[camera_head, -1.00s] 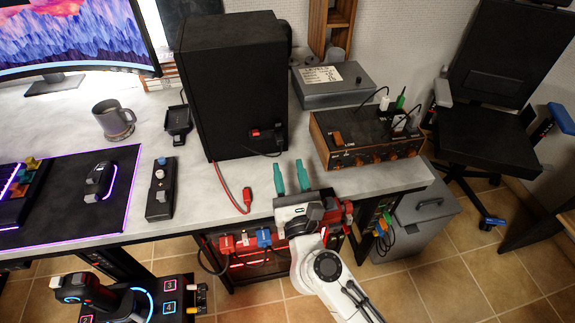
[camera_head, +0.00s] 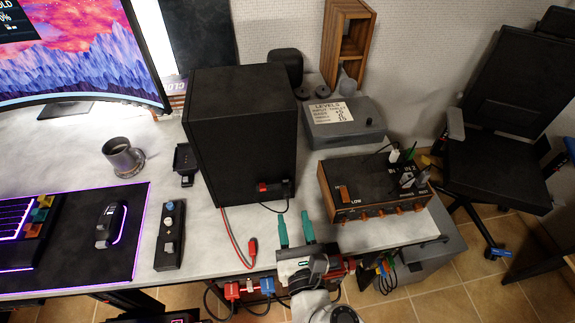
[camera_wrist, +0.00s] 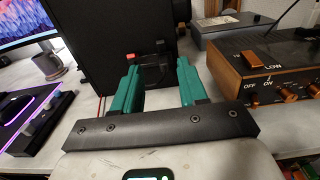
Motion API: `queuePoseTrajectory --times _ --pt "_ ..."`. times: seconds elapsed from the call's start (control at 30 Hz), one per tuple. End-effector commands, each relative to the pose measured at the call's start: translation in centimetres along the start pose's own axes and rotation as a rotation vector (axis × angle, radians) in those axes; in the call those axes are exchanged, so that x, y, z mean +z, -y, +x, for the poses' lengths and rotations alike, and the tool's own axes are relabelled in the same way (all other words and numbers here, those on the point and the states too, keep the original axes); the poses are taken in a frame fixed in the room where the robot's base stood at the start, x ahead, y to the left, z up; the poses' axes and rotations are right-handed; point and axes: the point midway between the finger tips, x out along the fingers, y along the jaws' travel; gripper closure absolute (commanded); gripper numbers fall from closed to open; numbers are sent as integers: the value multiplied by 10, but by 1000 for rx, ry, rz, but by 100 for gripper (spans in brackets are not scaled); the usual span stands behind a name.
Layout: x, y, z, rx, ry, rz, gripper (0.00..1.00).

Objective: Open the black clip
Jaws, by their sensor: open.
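A black speaker box (camera_head: 240,125) stands on the desk. Low on its near face is a terminal panel with a red clip (camera_head: 263,187) on the left and a black clip (camera_head: 285,189) on the right. A red and a black cable hang from it. My gripper (camera_head: 293,216) is open and empty, its teal fingers pointing at the panel from the near right, apart from it in the head view. In the wrist view the panel shows between the fingers, with the red clip (camera_wrist: 160,45) above the dark part; the black clip is hard to make out there.
A wood-sided amplifier (camera_head: 372,190) stands close on the right, with a grey box (camera_head: 345,123) behind it. A red cable plug (camera_head: 252,250) lies at the desk's front edge, left of my gripper. A small controller (camera_head: 170,235) and mug (camera_head: 122,158) are farther left.

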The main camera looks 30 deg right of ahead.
Motion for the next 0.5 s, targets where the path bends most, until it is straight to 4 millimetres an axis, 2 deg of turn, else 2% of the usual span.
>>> queuePoseTrajectory --times 0.17,0.5 --pt "2 0 22 -1 2 -1 57" --pt "1 0 82 -1 2 0 57"
